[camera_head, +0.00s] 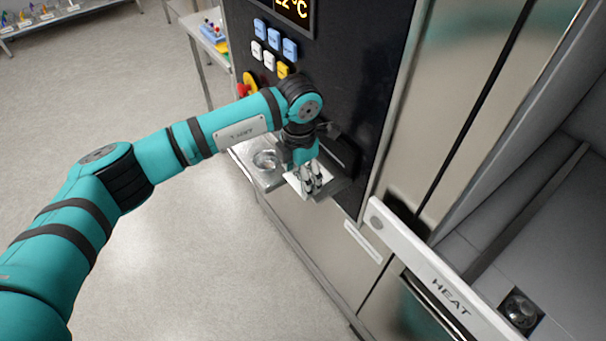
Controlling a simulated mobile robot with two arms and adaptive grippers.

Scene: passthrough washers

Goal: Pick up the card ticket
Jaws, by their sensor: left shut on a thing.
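The card ticket (293,182) is a small white card in front of the machine's dark panel, at the mouth of a small metal holder. My left gripper (312,187) points down at the card, with its fingers shut on it. The fingers cover part of the card. Whether the card still touches the holder, I cannot tell. My right gripper is not in view.
The machine's black panel (347,75) has several blue, white and yellow buttons and a display. A white bar marked HEAT (450,297) lies at lower right. Open floor (180,240) is at left.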

